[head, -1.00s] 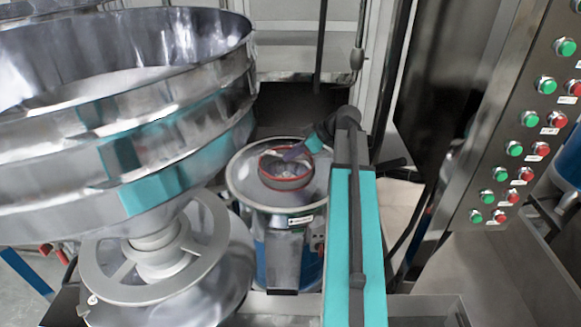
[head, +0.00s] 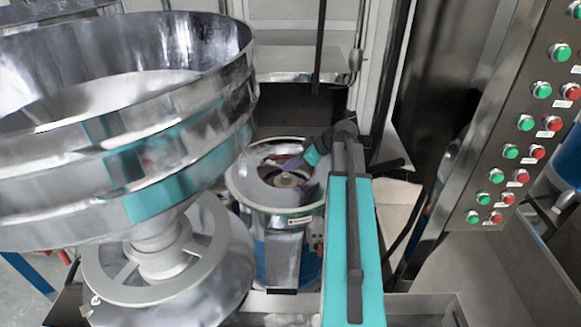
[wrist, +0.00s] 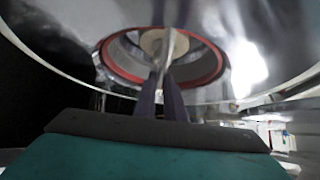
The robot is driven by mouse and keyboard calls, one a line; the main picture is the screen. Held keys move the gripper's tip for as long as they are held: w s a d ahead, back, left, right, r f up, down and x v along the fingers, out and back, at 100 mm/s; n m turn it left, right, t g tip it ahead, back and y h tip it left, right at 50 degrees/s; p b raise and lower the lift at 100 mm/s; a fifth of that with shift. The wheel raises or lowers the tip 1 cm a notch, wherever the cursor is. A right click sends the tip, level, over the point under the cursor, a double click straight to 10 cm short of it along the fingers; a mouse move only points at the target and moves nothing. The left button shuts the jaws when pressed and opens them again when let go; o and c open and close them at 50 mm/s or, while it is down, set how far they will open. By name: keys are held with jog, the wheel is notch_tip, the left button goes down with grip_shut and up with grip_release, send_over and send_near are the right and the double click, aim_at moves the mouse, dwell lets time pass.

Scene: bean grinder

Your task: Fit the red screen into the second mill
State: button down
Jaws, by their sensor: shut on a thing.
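The second mill (head: 270,247) is a round metal drum with a pale rim and a blue lower part, in the middle of the head view. The red screen is a ring (wrist: 212,77) in the wrist view, around the mill's dark inside with a pale round hub (wrist: 152,40) at its centre. In the head view only a dark red sliver shows inside the mill's mouth. My gripper (head: 294,170) reaches into that mouth from the upper right; its dark fingers (wrist: 168,88) are shut on the screen. The exact grip point and whether the screen is fully seated cannot be told.
A large metal hopper (head: 100,190) on a round grey base (head: 150,270) stands close on the left. A panel of green and red buttons (head: 520,130) rises on the right. A metal tray edge (head: 270,303) runs along the front.

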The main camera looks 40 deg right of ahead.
jog(key=shift+f, duration=0.75)
jog(key=c, duration=1.8)
grip_release()
jog(key=shift+f, duration=0.1)
jog(key=shift+c, duration=0.2)
jog(key=b+v, duration=0.3)
jog(key=v, duration=0.9)
jog(key=shift+w, duration=0.1)
jog(key=shift+p+x, duration=1.35)
jog(key=shift+x, duration=3.6)
